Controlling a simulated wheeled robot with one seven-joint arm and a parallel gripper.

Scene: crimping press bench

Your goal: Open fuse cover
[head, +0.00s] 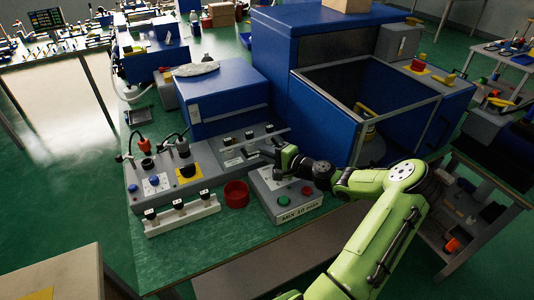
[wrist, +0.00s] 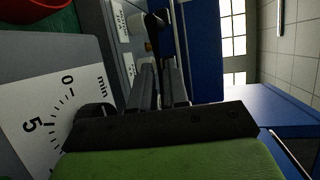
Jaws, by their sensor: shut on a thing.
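The fuse cover (head: 262,142) is a thin, pale strip-like flap on the grey control box, in front of a row of dark-topped fuses (head: 248,135). My gripper (head: 254,153) reaches it from the right, low over the box, with its fingers at the cover's front edge. In the wrist view the two dark fingers (wrist: 160,85) are close together, shut on the cover's edge or handle. The gripped part is mostly hidden between them. How far the cover is tilted I cannot tell.
A timer box (head: 285,197) with green and red buttons stands below my gripper. A red cup (head: 236,192) is left of it. A white strip with black knobs (head: 182,214) lies at the front left. The big blue machine (head: 322,50) rises behind.

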